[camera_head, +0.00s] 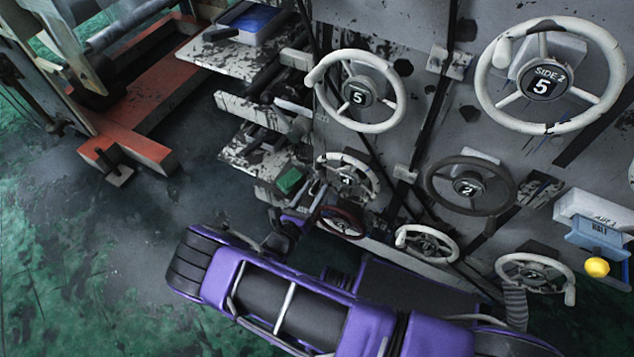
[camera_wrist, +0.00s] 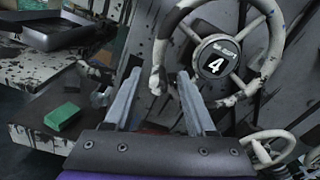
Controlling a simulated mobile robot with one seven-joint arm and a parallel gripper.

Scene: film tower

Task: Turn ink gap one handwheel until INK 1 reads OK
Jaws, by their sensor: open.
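Several handwheels are mounted on the grey, paint-spattered machine panel. No wheel label reading ink gap one and no INK 1 readout is legible. In the wrist view a pale wheel marked 4 (camera_wrist: 228,62) stands ahead and to the right, its handle showing between my fingers. It appears to be the worn pale wheel in the head view (camera_head: 347,178). A small dark red wheel (camera_head: 342,222) sits just below it. My gripper (camera_wrist: 160,105) is open and empty, its two fingers pointing towards the panel. I cannot tell whether a finger touches a rim.
Small pale wheels (camera_head: 427,243) (camera_head: 535,272) sit low. A green block (camera_head: 289,180) lies on a shelf left of the wheels. A yellow button (camera_head: 597,267) is at right.

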